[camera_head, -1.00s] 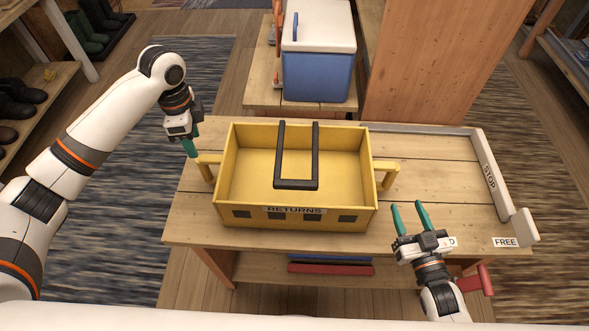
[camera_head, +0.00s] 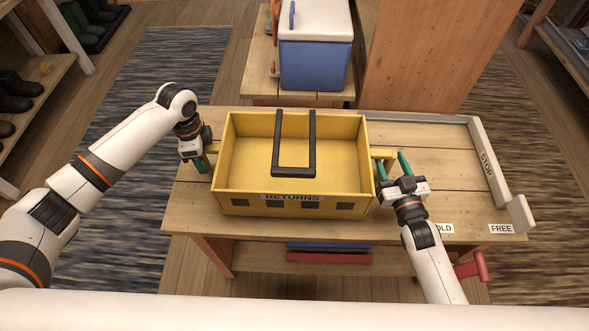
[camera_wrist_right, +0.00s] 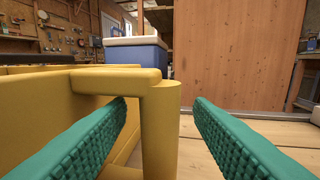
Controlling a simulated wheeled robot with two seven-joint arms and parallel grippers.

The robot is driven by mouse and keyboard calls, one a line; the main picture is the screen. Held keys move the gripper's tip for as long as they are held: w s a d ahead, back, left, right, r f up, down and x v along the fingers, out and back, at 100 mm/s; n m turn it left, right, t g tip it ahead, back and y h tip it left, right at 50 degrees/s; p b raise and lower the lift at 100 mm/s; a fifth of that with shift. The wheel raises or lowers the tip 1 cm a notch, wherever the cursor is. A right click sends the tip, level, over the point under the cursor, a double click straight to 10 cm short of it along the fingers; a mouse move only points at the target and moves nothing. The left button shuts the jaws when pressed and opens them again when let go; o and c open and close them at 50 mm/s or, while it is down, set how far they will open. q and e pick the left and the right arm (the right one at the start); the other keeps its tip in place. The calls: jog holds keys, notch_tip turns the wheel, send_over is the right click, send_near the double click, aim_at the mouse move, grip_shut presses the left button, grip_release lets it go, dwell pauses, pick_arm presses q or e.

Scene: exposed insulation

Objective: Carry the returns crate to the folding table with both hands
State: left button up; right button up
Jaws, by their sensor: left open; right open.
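The yellow returns crate (camera_head: 237,196) sits on a wooden table (camera_head: 440,190), a black bar handle (camera_head: 294,172) over its open top. Its right side handle (camera_head: 384,153) lies between the open fingers of my right gripper (camera_head: 391,172). In the right wrist view the yellow handle (camera_wrist_right: 160,125) stands between the two green fingers (camera_wrist_right: 160,125), with a gap to the right finger. My left gripper (camera_head: 203,166) is at the left side handle (camera_head: 212,147); its fingers are partly hidden and it is open. I cannot tell which table is the folding table.
A grey rail marked STOP (camera_head: 486,165) edges the table's right and back sides. A FREE label (camera_head: 501,229) is at its front right. A red lever (camera_head: 470,267) sticks out below. A blue and white cooler (camera_head: 316,60) stands behind, beside a wooden panel (camera_head: 420,50).

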pick_arm(q)
jog(key=shift+f, duration=0.65)
pick_arm(e)
jog(key=shift+w+a, duration=0.15)
jog(key=shift+w, duration=0.5)
pick_arm(q)
jog(key=shift+c, duration=0.6)
pick_arm(e)
jog(key=shift+c, duration=0.6)
pick_arm(q)
grip_shut()
pick_arm(e)
grip_shut()
pick_arm(q)
jog(key=shift+r, duration=0.1)
jog(key=shift+w+r, duration=0.1)
jog(key=shift+r, duration=0.1)
pick_arm(e)
jog(key=shift+w+r, duration=0.1)
jog(key=shift+r, duration=0.25)
